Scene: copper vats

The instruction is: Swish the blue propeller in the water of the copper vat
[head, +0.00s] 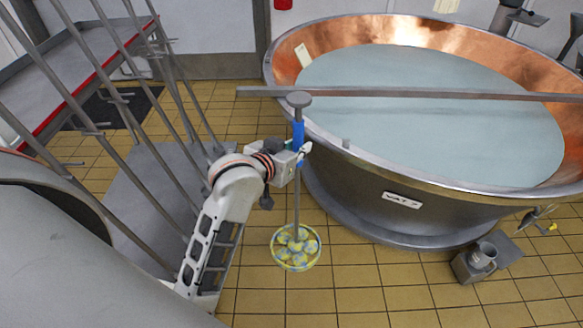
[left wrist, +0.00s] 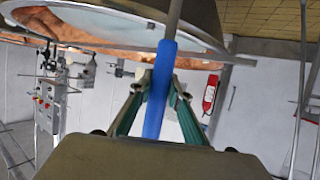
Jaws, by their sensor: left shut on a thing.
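The propeller tool has a grey knob on top, a blue grip (head: 298,135), a thin metal rod and a round yellow-rimmed head (head: 296,247) with bluish patches. It hangs nearly upright outside the copper vat (head: 400,175), over the tiled floor. My left gripper (head: 299,155) is shut on its blue grip. In the left wrist view, the blue grip (left wrist: 160,90) stands between the two green fingers of the gripper (left wrist: 160,92). The vat holds pale blue water (head: 430,110), right of the tool. My right gripper is not in view.
A grey bar (head: 420,94) lies across the vat's top. Metal railings (head: 60,90) and a grey step stand at the left.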

